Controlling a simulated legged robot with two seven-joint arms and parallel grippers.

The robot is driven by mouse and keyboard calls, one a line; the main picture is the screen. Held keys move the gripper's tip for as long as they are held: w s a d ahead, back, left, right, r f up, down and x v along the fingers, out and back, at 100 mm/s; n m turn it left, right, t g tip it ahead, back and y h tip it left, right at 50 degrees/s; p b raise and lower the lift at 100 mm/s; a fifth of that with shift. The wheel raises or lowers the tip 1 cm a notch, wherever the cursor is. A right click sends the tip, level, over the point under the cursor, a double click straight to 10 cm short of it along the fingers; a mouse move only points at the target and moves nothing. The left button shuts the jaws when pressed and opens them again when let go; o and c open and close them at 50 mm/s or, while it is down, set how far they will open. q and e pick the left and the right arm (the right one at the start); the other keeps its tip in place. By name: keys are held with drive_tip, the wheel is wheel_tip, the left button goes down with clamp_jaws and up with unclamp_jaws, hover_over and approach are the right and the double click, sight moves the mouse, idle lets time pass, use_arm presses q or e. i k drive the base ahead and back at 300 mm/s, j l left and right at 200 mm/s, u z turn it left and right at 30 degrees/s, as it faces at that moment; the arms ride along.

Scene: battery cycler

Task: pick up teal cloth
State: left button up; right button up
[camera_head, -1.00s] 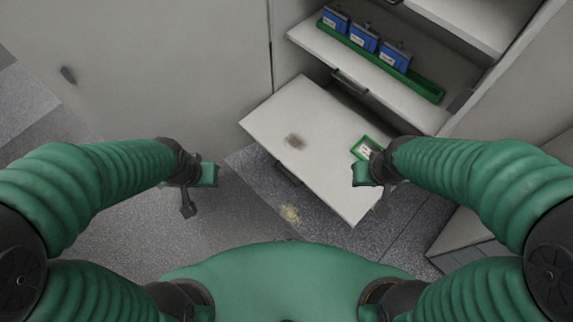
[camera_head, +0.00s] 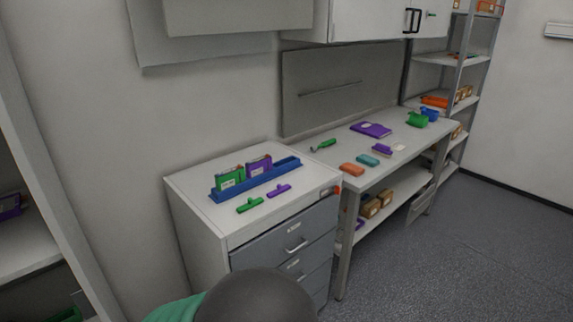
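A small teal block-like item (camera_head: 367,160), which looks like the teal cloth, lies flat on the white workbench (camera_head: 400,161). An orange item (camera_head: 352,169) of similar shape lies just left of it and nearer the bench's front edge. A purple item (camera_head: 382,149) lies just beyond it to the right. Neither of my grippers is in view. Only a dark rounded part and some green of my own body show at the bottom.
A drawer cabinet (camera_head: 238,236) stands left of the bench, with a blue tray (camera_head: 256,181) and small green and purple tools on top. A purple folder (camera_head: 371,129) lies farther back on the bench. Shelves (camera_head: 447,60) stand at the far right. Open floor (camera_head: 470,255) lies in front.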

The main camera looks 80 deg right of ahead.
sight(363, 159)
drive_tip(key=z, duration=3.1)
drive_tip(key=u, duration=0.4)
drive_tip(key=i+l+u, duration=0.2)
drive_tip(key=u, duration=0.2)
drive_tip(key=i+l+u, duration=0.15)
drive_tip(key=l+u, duration=0.2)
drive_tip(key=i+l+u, duration=0.1)
drive_tip(key=u, duration=0.3)
drive_tip(key=l+u, duration=0.4)
